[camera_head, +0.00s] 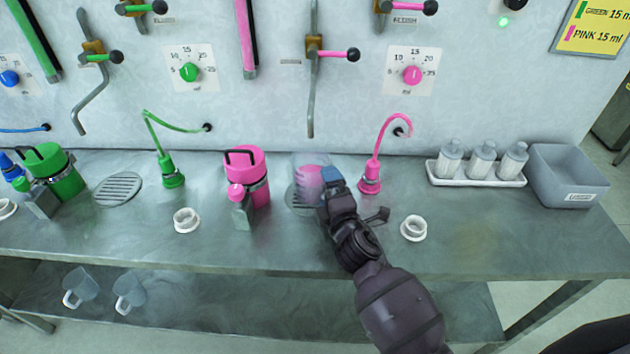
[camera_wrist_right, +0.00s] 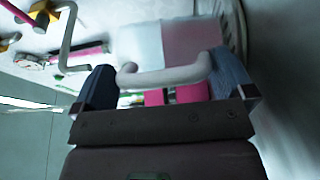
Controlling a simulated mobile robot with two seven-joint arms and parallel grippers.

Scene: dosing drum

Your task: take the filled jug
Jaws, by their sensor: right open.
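The jug (camera_head: 309,182) holds pink liquid and stands on a round drain grate (camera_head: 294,203) on the bench, below the pink dosing outlet. My right gripper (camera_head: 331,181) is at the jug's right side and hides part of it. In the right wrist view the jug (camera_wrist_right: 148,42) is upside down in the picture, with its pale handle (camera_wrist_right: 165,76) between the two open fingers of my right gripper (camera_wrist_right: 165,88). I cannot tell whether a finger touches the handle. My left gripper is not in view.
A pink canister (camera_head: 259,183) stands left of the jug and a pink hose nozzle (camera_head: 371,178) to its right. A white ring (camera_head: 413,228) lies near the arm. Two empty jugs (camera_head: 129,291) are on the lower shelf. The bench at right front is clear.

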